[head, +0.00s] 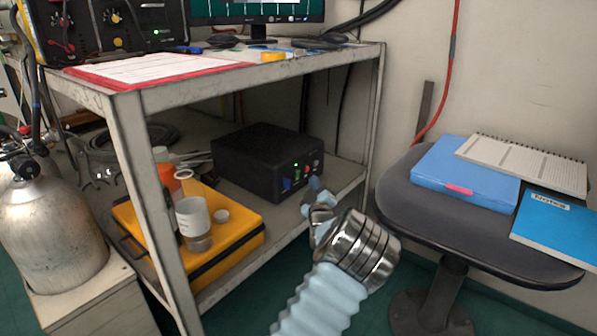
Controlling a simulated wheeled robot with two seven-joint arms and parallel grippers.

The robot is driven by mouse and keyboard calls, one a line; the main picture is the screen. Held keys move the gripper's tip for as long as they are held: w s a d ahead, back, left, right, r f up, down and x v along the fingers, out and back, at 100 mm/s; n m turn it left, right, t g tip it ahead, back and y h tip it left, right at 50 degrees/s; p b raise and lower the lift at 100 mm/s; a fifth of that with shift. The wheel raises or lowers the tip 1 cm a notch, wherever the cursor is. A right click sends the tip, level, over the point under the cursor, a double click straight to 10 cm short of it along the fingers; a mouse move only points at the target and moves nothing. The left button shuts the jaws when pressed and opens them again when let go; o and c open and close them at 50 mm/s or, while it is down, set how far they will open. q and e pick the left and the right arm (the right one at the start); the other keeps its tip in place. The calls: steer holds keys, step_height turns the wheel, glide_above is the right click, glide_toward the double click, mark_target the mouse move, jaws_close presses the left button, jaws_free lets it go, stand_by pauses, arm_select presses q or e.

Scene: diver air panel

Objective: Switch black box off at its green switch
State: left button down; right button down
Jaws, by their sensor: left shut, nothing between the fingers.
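The black box (262,158) sits on the lower shelf of the metal cart. Its front panel faces right and toward me, with small green, red and blue parts on it. A green spot (297,171) shows near the panel's middle; I cannot tell whether it is the switch or a lamp, nor its position. My left gripper (314,190) is shut and empty, just in front of the panel's lower right part. I cannot tell whether its tips touch the box. The gripper may hide part of the panel's lower edge. My right gripper is not in view.
A yellow case (235,245) with a white cup (192,215) stands left. A stool (400,200) with blue folders is at right. A gas cylinder (55,235) stands far left.

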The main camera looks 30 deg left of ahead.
mark_target(297, 175)
arm_select(q)
steer(key=shift+a+b, duration=0.3)
steer(key=shift+a, duration=0.3)
steer(key=shift+w+a+r, duration=0.1)
steer(key=shift+a+r, duration=0.05)
steer(key=shift+a, duration=0.55)
steer(key=shift+a, duration=0.1)
stand_by(1.0)
steer(key=shift+a+r+b, duration=0.1)
steer(key=shift+a+b, duration=0.2)
steer(key=shift+a, duration=0.3)
stand_by(0.5)
stand_by(0.3)
steer(key=shift+d, duration=0.7)
steer(key=shift+d, duration=0.1)
